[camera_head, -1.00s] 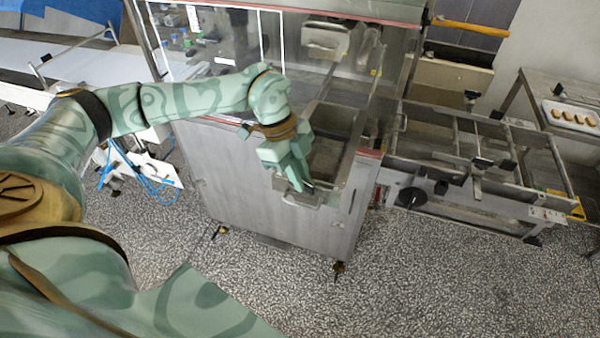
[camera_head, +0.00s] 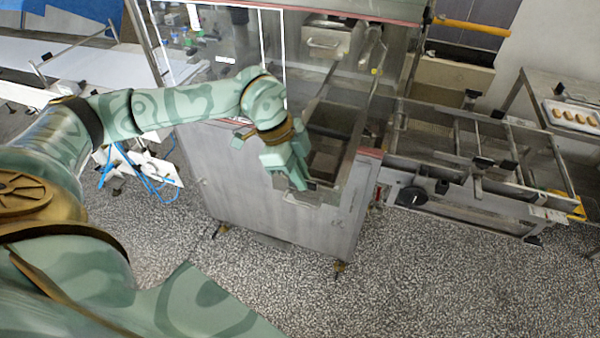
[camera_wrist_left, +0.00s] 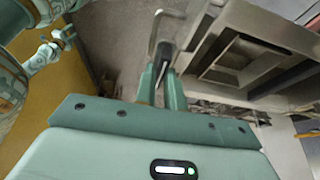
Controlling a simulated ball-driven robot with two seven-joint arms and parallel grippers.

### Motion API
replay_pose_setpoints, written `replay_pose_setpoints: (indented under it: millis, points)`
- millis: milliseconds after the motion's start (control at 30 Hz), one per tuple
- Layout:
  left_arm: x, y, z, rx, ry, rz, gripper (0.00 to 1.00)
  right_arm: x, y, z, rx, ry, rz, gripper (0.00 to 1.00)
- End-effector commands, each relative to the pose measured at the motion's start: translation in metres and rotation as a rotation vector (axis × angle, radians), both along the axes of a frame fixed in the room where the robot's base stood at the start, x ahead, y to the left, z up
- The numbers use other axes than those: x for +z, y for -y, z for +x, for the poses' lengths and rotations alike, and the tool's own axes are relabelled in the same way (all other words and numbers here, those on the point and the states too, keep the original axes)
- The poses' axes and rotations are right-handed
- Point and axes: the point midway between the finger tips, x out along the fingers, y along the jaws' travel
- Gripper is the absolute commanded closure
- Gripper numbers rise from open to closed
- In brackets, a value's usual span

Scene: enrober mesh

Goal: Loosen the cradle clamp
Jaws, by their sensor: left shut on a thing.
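My left gripper (camera_head: 297,182) is at the front rim of the open metal trough (camera_head: 345,175) on the steel machine. In the left wrist view the left gripper (camera_wrist_left: 164,72) is shut on a dark grip with a bent metal rod (camera_wrist_left: 157,28) beyond its fingertips. I cannot tell whether this is the cradle clamp's handle or a separate tool. The gripper hides part of the front ledge (camera_head: 300,197). No cradle clamp can be made out for sure. My right gripper is not in view.
A clear guard (camera_head: 215,50) stands behind the trough at the left. A metal conveyor frame (camera_head: 470,160) with a black knob (camera_head: 411,197) joins at the right. A tray with several tan pieces (camera_head: 570,116) lies on the far right table. The speckled floor in front is clear.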

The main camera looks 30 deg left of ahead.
Motion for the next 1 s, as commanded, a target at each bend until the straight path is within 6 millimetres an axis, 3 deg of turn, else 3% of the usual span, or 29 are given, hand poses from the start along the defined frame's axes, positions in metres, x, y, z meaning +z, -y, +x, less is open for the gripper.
replay_pose_setpoints:
  millis: [100,133,200,567,767,1000]
  points:
    - [0.001,-0.001,0.001,0.002,0.001,0.000,1.00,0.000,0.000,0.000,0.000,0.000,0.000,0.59]
    - [0.001,-0.001,0.001,0.002,0.001,0.000,0.81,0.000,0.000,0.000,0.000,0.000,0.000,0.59]
    - [0.000,-0.001,0.000,0.002,0.001,0.000,0.67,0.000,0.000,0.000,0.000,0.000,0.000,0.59]
    - [0.006,-0.003,0.000,0.000,0.001,0.000,0.67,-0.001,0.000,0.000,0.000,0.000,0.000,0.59]
    - [0.042,-0.018,-0.003,0.002,0.005,0.002,0.67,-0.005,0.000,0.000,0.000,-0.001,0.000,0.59]
    - [0.104,-0.043,-0.010,0.003,0.005,0.001,0.67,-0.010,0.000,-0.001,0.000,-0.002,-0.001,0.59]
